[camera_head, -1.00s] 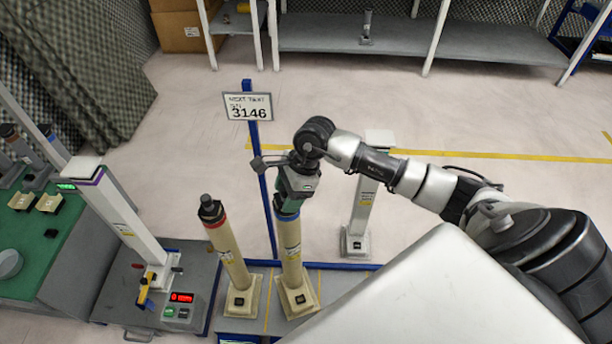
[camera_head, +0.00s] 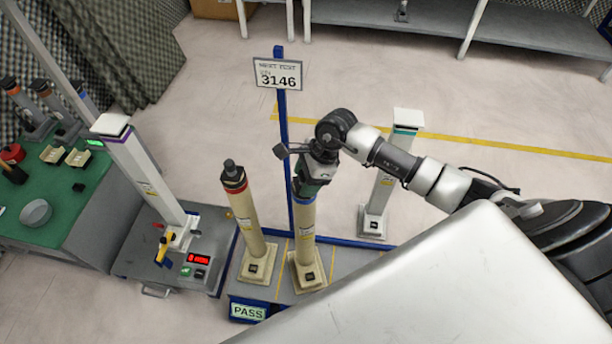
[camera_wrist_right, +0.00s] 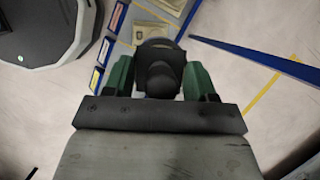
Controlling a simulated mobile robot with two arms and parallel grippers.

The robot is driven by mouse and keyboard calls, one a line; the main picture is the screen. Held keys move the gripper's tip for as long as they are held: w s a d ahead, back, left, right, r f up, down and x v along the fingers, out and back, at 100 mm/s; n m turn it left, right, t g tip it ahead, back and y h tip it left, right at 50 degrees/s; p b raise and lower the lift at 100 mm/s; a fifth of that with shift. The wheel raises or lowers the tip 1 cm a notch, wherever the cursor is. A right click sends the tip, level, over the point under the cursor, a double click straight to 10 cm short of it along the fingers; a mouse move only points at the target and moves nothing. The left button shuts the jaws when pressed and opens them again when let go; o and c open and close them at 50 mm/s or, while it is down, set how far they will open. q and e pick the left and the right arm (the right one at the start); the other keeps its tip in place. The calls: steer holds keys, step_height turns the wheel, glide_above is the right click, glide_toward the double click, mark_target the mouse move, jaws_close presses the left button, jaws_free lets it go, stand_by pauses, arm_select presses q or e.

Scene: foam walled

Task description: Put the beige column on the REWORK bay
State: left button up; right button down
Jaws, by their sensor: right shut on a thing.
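Two beige columns stand side by side on a grey platform with a blue edge (camera_head: 280,296). One beige column with a red band (camera_head: 245,215) is on the left. The other beige column, with a blue band (camera_head: 304,235), is on the right. My right gripper (camera_head: 312,178) is shut on the top of the blue-banded column, which looks upright. Whether its base touches the platform is unclear. In the right wrist view, the green fingers (camera_wrist_right: 159,82) flank its dark cap. A PASS label (camera_head: 248,311) is on the platform's front edge. No REWORK label is readable. My left gripper is not in view.
A blue post carries a sign reading 3146 (camera_head: 278,74) behind the columns. A white column with a teal band (camera_head: 384,175) stands behind right. A tester with a tall white column (camera_head: 145,180) and a green bench (camera_head: 75,195) are at left.

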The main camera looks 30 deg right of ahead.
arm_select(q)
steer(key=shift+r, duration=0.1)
arm_select(e)
steer(key=shift+c, duration=1.7)
jaws_free()
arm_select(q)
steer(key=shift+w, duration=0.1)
arm_select(e)
steer(key=shift+r, duration=0.1)
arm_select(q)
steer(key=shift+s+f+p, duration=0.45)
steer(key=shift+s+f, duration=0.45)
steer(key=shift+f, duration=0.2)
arm_select(e)
steer(key=v, duration=1.2)
